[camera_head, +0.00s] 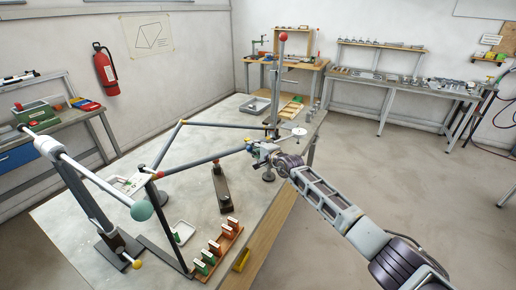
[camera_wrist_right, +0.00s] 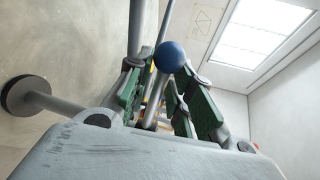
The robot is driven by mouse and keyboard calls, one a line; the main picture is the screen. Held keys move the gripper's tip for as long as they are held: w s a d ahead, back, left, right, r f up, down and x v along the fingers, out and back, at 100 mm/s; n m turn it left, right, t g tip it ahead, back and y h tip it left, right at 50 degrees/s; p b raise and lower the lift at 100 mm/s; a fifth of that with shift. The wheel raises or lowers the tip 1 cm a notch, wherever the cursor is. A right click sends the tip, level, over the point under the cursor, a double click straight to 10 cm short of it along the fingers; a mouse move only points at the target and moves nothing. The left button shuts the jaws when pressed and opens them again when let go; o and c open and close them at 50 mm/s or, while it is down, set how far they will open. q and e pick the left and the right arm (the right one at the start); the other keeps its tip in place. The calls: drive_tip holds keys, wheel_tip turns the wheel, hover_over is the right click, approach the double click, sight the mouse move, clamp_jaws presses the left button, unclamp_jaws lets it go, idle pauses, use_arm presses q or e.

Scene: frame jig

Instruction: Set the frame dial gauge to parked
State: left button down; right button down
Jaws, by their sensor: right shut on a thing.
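The frame jig stands on a large grey table, its grey tubes (camera_head: 205,160) meeting near my right gripper (camera_head: 262,152). In the wrist view, the right gripper's green-padded fingers (camera_wrist_right: 165,100) are shut around a grey stem topped by a blue ball (camera_wrist_right: 171,57). The fingers hide most of the stem. A white disc (camera_head: 299,131), possibly the dial gauge, sits just right of and beyond the gripper in the head view. Its face and setting are too small to read. My left gripper is not in view.
A rack with green and red blocks (camera_head: 217,250) is at the table's front. A dark upright bracket (camera_head: 222,188) stands near the middle. A post with a red ball (camera_head: 283,37) rises at the back. Bare table (camera_head: 70,215) lies at the left.

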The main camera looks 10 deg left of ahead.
drive_tip(key=c, duration=1.5)
unclamp_jaws()
drive_tip(key=shift+a, duration=0.1)
drive_tip(key=shift+s, duration=0.1)
drive_tip(key=shift+v, duration=5.9)
